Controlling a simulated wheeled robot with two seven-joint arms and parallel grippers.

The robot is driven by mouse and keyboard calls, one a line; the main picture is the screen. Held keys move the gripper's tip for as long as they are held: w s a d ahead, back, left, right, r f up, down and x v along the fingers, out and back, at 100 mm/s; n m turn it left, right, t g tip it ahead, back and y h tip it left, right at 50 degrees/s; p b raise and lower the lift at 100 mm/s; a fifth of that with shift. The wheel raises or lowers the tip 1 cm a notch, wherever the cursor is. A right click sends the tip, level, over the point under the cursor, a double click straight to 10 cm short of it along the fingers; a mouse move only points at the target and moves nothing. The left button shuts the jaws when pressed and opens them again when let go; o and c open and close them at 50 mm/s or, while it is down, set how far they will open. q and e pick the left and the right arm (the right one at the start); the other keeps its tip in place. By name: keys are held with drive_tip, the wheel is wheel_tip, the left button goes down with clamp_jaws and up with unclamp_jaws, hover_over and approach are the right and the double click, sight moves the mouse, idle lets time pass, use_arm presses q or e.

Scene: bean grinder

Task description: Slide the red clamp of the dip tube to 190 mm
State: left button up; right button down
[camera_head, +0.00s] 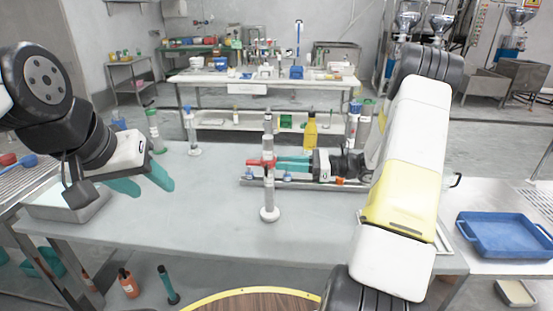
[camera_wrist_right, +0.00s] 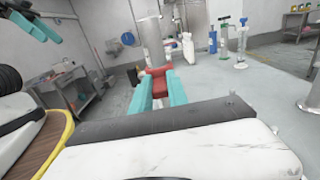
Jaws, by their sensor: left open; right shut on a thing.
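The dip tube (camera_head: 268,193) stands upright on the grey table in the head view, a grey and white tube on a round foot. Its red clamp (camera_head: 256,163) sits around the tube partway up. In the right wrist view the red clamp (camera_wrist_right: 156,80) lies between the teal fingers. My right gripper (camera_head: 280,164) reaches in from the right, shut on the red clamp; its own fingertips partly hide the clamp's right side. My left gripper (camera_head: 146,184) is open and empty at the left, above the table and well apart from the tube. Scale marks are too small to read.
Slim stands (camera_head: 193,135) are at the back left. A metal tray (camera_head: 65,205) is at the left edge, a blue tray (camera_head: 505,234) at the right. The table's front middle is clear.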

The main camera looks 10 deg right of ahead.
idle(0.9)
wheel_tip(320, 180, down, 4)
drive_tip(key=shift+f, duration=0.1)
drive_tip(key=c, duration=1.3)
unclamp_jaws()
drive_tip(key=v, duration=0.7)
drive_tip(key=shift+s+d, duration=0.1)
drive_tip(key=shift+d, duration=0.3)
